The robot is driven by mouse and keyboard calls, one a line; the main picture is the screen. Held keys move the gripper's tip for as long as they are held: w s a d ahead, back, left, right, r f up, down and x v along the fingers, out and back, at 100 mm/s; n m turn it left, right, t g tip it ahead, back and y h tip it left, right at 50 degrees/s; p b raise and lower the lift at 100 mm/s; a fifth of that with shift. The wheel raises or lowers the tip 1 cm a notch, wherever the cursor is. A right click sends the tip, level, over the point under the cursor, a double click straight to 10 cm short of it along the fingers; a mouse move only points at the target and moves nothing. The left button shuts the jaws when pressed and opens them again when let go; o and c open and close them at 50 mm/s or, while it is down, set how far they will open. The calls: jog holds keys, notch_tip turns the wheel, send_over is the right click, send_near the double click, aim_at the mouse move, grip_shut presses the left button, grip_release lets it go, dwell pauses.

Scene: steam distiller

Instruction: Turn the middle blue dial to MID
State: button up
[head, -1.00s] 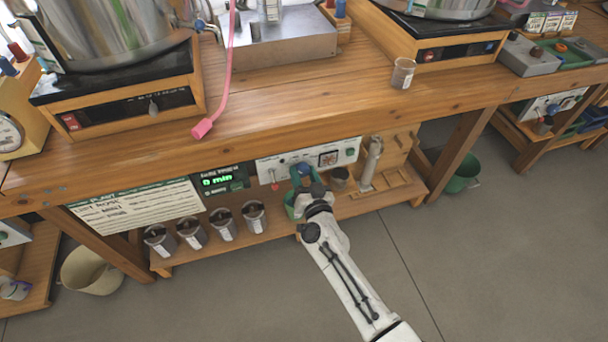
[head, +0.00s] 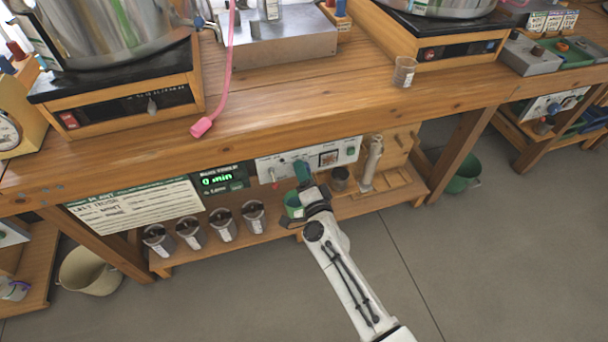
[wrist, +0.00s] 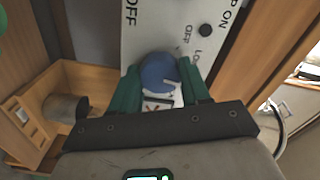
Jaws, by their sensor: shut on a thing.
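The middle blue dial (wrist: 157,71) is a round knob on the white control panel (head: 270,170) under the bench top. My gripper (wrist: 160,76) has its two green fingers on either side of the dial, shut on it. In the head view my gripper (head: 303,175) reaches up to the panel, and its fingers hide the dial. In the wrist view, OFF and LO print shows beside the dial. No MID mark is readable, and I cannot tell where the dial points.
A green display (head: 217,180) reads 0 min left of the panel. Several metal canisters (head: 190,232) stand on the lower shelf. A grey cylinder (head: 371,163) stands right of my gripper. The bench top (head: 290,108) overhangs the panel. The floor in front is clear.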

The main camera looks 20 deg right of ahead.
jog(key=shift+m, duration=1)
jog(key=o, duration=1)
jog(key=shift+o, duration=0.2)
jog(key=shift+s, duration=0.1)
jog(key=s+p, duration=0.2)
jog(key=s, duration=0.8)
jog(key=shift+s, duration=0.3)
